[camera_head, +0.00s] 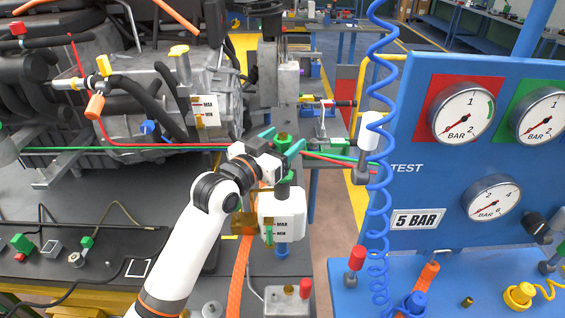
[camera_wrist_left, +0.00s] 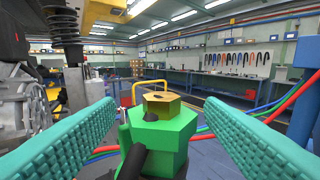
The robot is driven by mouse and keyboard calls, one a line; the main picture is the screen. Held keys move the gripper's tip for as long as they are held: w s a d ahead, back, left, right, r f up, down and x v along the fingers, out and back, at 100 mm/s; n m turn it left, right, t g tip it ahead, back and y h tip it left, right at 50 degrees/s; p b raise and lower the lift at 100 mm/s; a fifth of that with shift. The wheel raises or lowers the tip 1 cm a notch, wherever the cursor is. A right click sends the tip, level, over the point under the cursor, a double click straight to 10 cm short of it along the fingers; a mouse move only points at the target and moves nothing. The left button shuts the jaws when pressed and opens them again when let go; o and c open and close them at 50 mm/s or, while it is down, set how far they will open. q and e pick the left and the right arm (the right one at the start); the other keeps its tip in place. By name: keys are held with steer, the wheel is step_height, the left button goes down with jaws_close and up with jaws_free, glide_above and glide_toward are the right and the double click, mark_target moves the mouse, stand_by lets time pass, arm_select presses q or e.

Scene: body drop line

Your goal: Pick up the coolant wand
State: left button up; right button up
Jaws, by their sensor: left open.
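A green hexagonal fitting with a brass hex top, which looks like the head of the coolant wand (camera_wrist_left: 158,138), stands upright between my left fingers in the left wrist view. A black rod or hose runs from its front. It also shows as a small green piece in the head view (camera_head: 283,140). My left gripper (camera_head: 284,142) has teal ribbed fingers, spread wide. In the left wrist view its fingers (camera_wrist_left: 160,104) flank the fitting with a gap on each side. The wand's lower part is largely hidden by my wrist. My right gripper is not in view.
A white MAX/MIN bottle (camera_head: 287,220) stands just below my left wrist. The engine (camera_head: 150,95) is at the left. A blue test panel (camera_head: 430,190) with gauges and a coiled blue hose (camera_head: 374,200) stand at the right. Red and green lines pass close to the gripper.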

arm_select(q)
steer(key=x, duration=0.2)
steer(key=shift+w+d, duration=0.2)
steer(key=shift+s+a, duration=0.1)
steer(key=shift+c, duration=1.1)
jaws_close()
